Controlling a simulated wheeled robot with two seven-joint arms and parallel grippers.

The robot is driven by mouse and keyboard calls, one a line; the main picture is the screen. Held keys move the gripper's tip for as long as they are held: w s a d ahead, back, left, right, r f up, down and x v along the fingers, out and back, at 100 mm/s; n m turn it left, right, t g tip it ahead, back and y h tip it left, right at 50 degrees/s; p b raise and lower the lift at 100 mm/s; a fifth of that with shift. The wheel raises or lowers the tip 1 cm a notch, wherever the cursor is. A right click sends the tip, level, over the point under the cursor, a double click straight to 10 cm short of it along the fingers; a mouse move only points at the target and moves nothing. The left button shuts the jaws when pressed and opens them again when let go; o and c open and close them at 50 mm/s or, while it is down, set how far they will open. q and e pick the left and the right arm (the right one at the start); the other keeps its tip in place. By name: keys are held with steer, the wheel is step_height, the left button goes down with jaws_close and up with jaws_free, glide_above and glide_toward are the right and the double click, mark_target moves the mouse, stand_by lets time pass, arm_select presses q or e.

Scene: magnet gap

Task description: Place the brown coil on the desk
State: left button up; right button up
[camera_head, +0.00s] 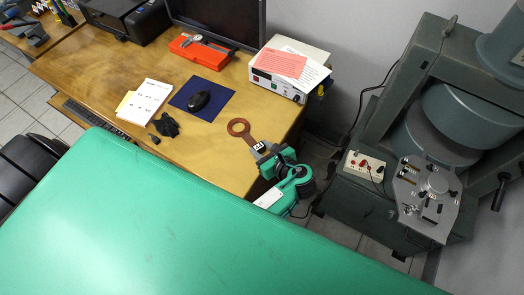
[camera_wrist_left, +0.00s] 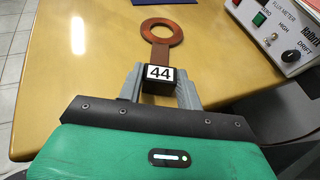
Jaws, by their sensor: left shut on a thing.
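The brown coil (camera_head: 248,139) is a flat ring on a short brown handle with a black block at its end marked 44. My left gripper (camera_head: 263,151) is shut on that block, at the right front part of the desk (camera_head: 215,165). In the left wrist view the coil (camera_wrist_left: 162,54) points away from my left gripper (camera_wrist_left: 159,82), its ring over the bare desk top (camera_wrist_left: 75,85). I cannot tell whether the coil touches the desk or hangs just above it. My right gripper is not in view.
A black mouse (camera_head: 199,101) on a blue pad (camera_head: 220,92), papers (camera_head: 148,100) and a small black object (camera_head: 166,125) lie left of the coil. A flux meter (camera_head: 278,83) stands behind it. The large magnet (camera_head: 455,120) is at the right. Desk around the ring is clear.

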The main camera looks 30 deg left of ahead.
arm_select(q)
steer(key=shift+r, duration=0.1)
steer(key=o, duration=1)
steer(key=v, duration=0.7)
steer(key=shift+d+b, duration=0.2)
steer(key=shift+b, duration=0.15)
steer(key=shift+s+r, duration=0.1)
